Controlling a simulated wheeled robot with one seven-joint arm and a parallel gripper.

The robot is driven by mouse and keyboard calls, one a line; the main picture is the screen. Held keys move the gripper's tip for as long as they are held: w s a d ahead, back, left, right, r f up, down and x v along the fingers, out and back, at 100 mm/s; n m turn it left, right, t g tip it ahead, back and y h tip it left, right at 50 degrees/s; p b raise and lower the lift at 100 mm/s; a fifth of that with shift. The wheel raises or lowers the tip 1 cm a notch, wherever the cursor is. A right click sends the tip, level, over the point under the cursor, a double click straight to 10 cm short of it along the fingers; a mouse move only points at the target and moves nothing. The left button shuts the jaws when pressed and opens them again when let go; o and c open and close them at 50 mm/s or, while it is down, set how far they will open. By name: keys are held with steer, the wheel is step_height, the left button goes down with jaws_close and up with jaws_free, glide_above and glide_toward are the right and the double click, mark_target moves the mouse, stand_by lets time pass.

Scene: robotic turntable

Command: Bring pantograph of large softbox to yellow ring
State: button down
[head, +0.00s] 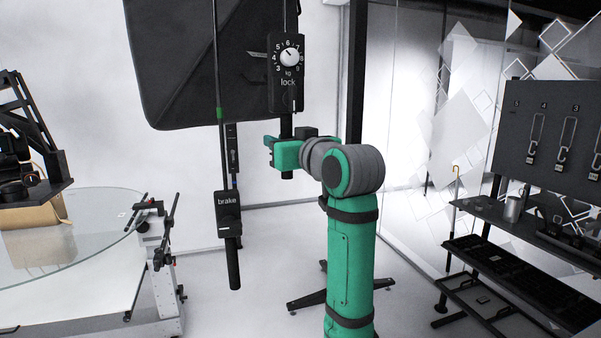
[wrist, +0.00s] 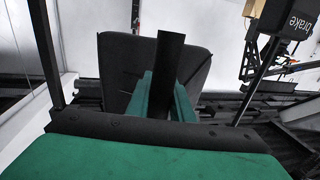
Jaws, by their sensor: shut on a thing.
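The large softbox (head: 190,60) is a big black box shape hanging at the upper left in the head view; its dark panel (wrist: 120,60) seems to show behind my fingers in the wrist view. Its pantograph hangs at the centre, with a black lock box (head: 287,85) with a white dial and a black handle (head: 287,124) below. My gripper (head: 284,154) is shut on this handle, which also shows as a black bar (wrist: 168,62) between my teal fingers in the wrist view. A thin rod with a green band (head: 220,113) hangs beside it. I cannot make out a yellow ring.
A black brake handle (head: 229,205) hangs just left of my gripper; its box (wrist: 287,18) is at upper right in the wrist view. A glass turntable (head: 90,225) stands at left. Shelves (head: 520,270) and a panel (head: 555,130) stand at right. A black stand foot (head: 305,300) is on the floor.

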mark_target(289, 124)
steer(key=shift+r, duration=2.25)
steer(key=c, duration=1.6)
jaws_free()
steer(key=shift+o, duration=0.2)
steer(key=v, duration=1)
steer(key=shift+s+d, duration=0.15)
steer(key=shift+s, duration=0.25)
